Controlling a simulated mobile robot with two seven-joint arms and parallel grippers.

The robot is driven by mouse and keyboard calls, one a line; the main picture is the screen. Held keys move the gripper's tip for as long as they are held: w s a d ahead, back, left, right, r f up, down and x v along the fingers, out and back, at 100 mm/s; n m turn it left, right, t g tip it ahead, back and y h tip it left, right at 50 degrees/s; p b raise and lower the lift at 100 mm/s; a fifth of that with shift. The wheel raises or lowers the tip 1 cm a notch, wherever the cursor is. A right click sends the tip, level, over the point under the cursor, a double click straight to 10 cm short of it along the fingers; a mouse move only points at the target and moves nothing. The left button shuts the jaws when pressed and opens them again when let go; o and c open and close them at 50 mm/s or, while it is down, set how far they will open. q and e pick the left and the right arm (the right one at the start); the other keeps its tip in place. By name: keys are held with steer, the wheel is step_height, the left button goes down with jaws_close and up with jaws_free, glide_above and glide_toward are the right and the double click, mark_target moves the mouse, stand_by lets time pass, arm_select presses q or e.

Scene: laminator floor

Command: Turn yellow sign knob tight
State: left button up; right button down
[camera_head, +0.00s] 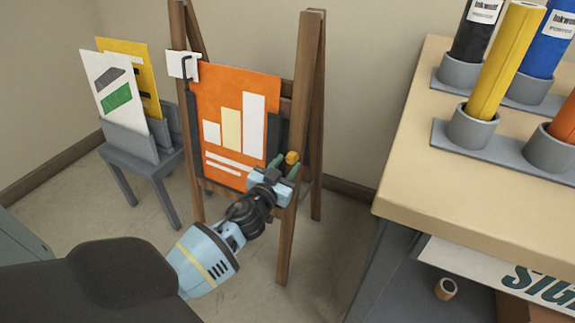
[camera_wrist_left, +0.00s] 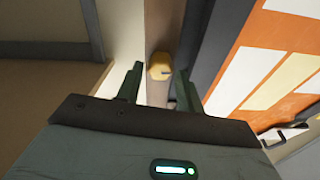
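The yellow knob (camera_head: 292,157) sits at the right side of the orange sign (camera_head: 232,95), by the right post of the wooden easel (camera_head: 300,130). My left gripper (camera_head: 281,167) reaches up to the knob from below. In the left wrist view the knob (camera_wrist_left: 159,66) shows between the two dark green fingertips of the left gripper (camera_wrist_left: 158,75). The fingers stand apart, with a gap on each side of the knob, so it is open and empty. Whether the knob lies between the fingertips or just beyond them, I cannot tell. My right gripper is not in view.
A workbench (camera_head: 430,120) with colored rolls in grey holders stands at the right. A grey stand (camera_head: 145,150) with a white and a yellow sign is at the left. Floor shows between easel and bench.

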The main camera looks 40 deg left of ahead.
arm_select(q)
steer(key=shift+w+a, duration=0.15)
steer(key=shift+w, duration=0.3)
steer(key=c, duration=0.7)
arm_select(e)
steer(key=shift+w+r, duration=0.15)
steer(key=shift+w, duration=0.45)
